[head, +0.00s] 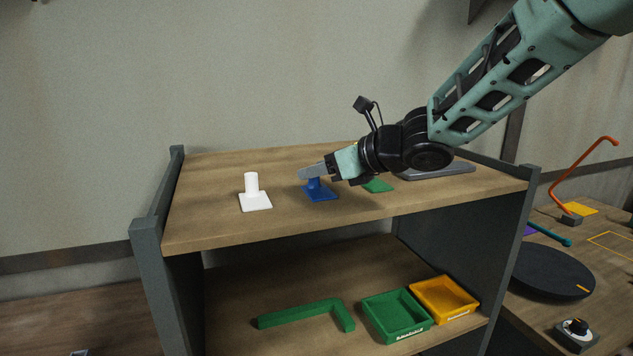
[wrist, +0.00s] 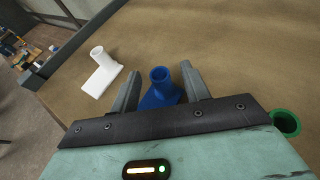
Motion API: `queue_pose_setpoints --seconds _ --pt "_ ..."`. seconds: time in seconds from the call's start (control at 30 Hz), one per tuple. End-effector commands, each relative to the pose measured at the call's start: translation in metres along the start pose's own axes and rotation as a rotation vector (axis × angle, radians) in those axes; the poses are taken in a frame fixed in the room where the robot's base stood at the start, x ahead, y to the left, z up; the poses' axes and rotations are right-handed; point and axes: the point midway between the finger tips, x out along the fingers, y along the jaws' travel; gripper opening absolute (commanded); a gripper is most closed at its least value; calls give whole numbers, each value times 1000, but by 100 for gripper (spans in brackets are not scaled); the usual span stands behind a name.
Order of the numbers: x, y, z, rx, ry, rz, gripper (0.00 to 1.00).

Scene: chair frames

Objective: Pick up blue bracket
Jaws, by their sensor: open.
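The blue bracket (head: 322,193) stands on the shelf's top board, a flat square base with a short upright tube. In the wrist view the blue bracket (wrist: 160,92) shows between the two fingers, its tube opening facing the camera. My gripper (head: 303,174) is open, reaching in from the right at the level of the bracket's tube. In the wrist view my gripper (wrist: 158,82) has one finger on each side of the bracket, with a gap visible beside the tube. The lower part of the base is hidden behind the gripper body.
A white bracket (head: 252,194) stands left of the blue one. A green bracket (head: 378,185) is partly hidden behind my gripper on the right. The lower shelf holds a green L-shaped piece (head: 306,313), a green bin (head: 396,315) and a yellow bin (head: 444,297). The board's front is clear.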

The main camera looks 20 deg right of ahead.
Motion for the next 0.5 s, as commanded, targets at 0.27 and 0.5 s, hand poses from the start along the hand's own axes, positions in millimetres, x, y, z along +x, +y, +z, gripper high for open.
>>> queue_pose_setpoints --seconds 0.27,0.5 --pt "31 0 2 1 1 2 46" --pt "32 0 2 0 0 0 46"
